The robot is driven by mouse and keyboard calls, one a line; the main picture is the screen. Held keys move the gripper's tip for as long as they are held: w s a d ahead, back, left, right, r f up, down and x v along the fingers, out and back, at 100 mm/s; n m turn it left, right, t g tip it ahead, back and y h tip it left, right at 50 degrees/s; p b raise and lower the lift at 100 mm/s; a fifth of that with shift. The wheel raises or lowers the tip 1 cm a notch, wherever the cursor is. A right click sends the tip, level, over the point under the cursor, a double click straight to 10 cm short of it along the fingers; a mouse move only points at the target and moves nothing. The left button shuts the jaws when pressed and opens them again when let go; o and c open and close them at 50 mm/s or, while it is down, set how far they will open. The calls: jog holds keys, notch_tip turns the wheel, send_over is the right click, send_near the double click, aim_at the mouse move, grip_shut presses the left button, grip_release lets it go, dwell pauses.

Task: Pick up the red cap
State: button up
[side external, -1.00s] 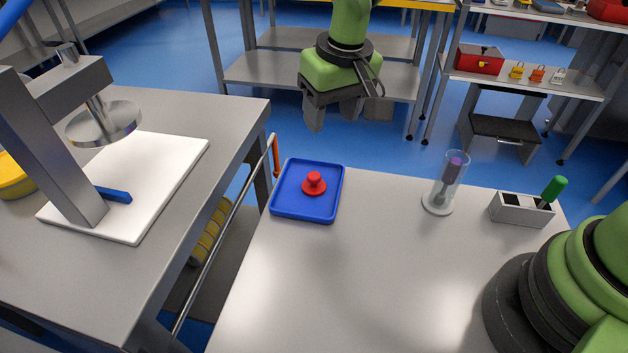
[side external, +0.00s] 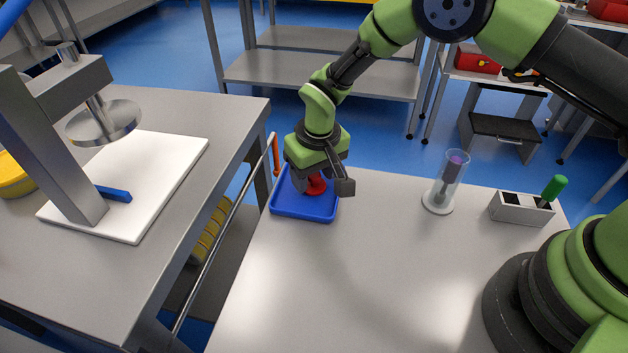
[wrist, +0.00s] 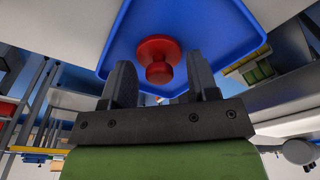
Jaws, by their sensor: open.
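The red cap (side external: 316,184) sits in the blue tray (side external: 303,211) near the left edge of the table. In the wrist view the red cap (wrist: 157,56) shows its wide flange and its smaller knob, just beyond the fingers and between them. My gripper (side external: 318,186) is low over the tray, tilted, with its fingers close around the cap. In the wrist view my gripper (wrist: 160,82) is open, with clear space between its two fingers and nothing held. In the side view the gripper partly hides the cap.
A clear tube on a round base (side external: 440,203) with a purple-topped piece in it stands right of the tray. A grey holder (side external: 520,210) with a green-handled tool (side external: 553,190) is farther right. A metal press (side external: 60,150) stands on the left bench. The table's front is clear.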

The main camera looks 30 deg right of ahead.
jog(key=shift+f, duration=0.2)
jog(key=c, duration=1)
